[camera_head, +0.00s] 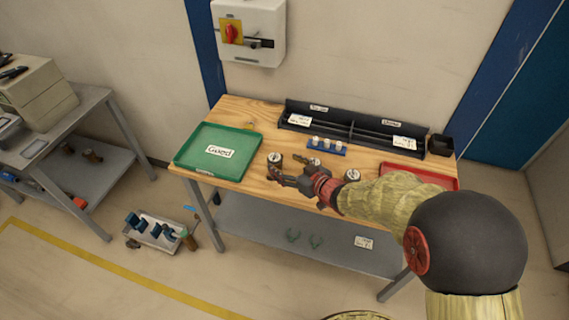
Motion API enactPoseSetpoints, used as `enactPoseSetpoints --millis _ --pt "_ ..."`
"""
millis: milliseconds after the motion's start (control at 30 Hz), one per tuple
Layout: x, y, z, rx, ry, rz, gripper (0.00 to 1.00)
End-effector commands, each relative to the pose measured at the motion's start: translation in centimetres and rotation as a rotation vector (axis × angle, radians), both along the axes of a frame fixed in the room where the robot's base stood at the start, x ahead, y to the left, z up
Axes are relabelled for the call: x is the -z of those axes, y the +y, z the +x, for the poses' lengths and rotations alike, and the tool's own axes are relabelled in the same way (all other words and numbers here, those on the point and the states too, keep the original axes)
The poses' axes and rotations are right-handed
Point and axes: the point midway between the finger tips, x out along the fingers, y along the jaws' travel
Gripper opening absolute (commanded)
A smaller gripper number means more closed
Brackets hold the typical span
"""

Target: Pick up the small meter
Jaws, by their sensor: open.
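Several small round-faced items that look like meters stand along the front of the wooden bench. The left meter (275,158) has a pale dial, and another meter (352,175) stands to the right, partly beside my arm. A darker item (314,162) between them is partly hidden behind my gripper. I cannot tell surely which is the small meter. My gripper (283,169) is open and empty over the front of the bench, its fingers pointing left. Its fingertips are close to the left meter. Whether they touch it is not clear.
A green tray (190,160) labelled "Good" lies on the left of the wooden bench (250,113). A red tray (448,183) is at the right, partly behind my arm. A black divided bin (352,127) lines the back. A blue block (313,146) with white pegs stands mid-bench.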

Motion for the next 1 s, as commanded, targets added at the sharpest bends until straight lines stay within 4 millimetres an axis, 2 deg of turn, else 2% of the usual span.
enactPoseSetpoints --millis 333,633,933,1000 --pt "1.6 1.8 2.6 -0.004 -0.001 0.002 0.63" --pt "2.9 3.6 5.6 -0.002 -0.001 0.002 0.63" --pt "2.9 3.8 6.0 -0.001 0.000 0.002 0.63" --pt "2.9 3.8 6.0 -0.001 0.000 0.002 0.59"
